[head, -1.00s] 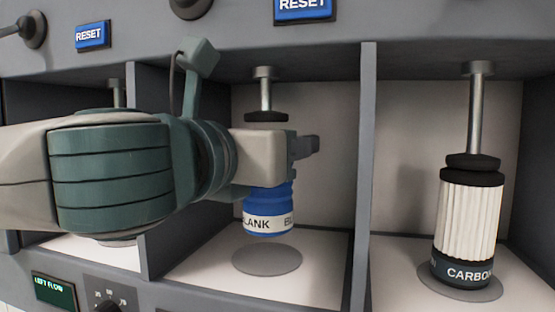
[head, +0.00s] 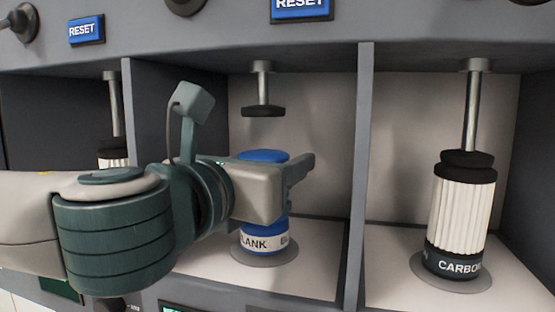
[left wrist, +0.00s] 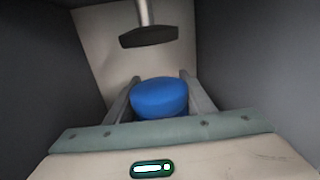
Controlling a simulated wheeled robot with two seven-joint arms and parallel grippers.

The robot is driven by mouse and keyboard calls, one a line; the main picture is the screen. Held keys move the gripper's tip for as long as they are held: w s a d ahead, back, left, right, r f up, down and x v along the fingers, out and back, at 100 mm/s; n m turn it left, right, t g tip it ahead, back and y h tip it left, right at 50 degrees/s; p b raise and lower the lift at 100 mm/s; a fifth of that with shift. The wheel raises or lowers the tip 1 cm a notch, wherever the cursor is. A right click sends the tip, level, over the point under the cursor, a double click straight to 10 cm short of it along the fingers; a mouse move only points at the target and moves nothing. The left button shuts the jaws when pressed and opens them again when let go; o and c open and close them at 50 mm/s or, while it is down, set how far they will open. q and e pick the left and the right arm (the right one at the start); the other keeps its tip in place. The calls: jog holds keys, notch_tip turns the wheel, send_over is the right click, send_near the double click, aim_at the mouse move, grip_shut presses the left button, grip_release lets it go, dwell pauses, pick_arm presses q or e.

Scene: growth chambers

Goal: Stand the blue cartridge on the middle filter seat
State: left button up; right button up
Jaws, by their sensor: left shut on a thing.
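The blue cartridge (head: 264,235), with a white band reading BLANK, stands upright in the middle bay. Its base is over the round grey filter seat (head: 262,257) and looks to be touching it or very close to it. My left gripper (head: 292,180) is shut on the cartridge's upper part, coming in from the left. In the left wrist view the blue top (left wrist: 159,97) sits between the two fingers (left wrist: 160,100). A black press pad on a metal rod (head: 263,110) hangs above the cartridge with a gap. My right gripper is not in view.
A white pleated CARBON cartridge (head: 461,218) stands in the right bay under its lowered press. Another cartridge (head: 113,153) is partly hidden in the left bay. Upright dividers (head: 359,170) wall the middle bay on both sides. Blue RESET buttons (head: 302,8) are above.

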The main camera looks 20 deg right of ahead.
pick_arm(q)
jog(key=shift+f, duration=0.15)
jog(key=o, duration=1.2)
jog(key=shift+o, duration=0.2)
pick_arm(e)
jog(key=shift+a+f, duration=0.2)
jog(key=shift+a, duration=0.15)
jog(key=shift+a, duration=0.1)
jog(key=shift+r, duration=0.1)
pick_arm(q)
jog(key=b+v, duration=0.5)
jog(key=v, duration=0.7)
jog(key=shift+r, duration=0.2)
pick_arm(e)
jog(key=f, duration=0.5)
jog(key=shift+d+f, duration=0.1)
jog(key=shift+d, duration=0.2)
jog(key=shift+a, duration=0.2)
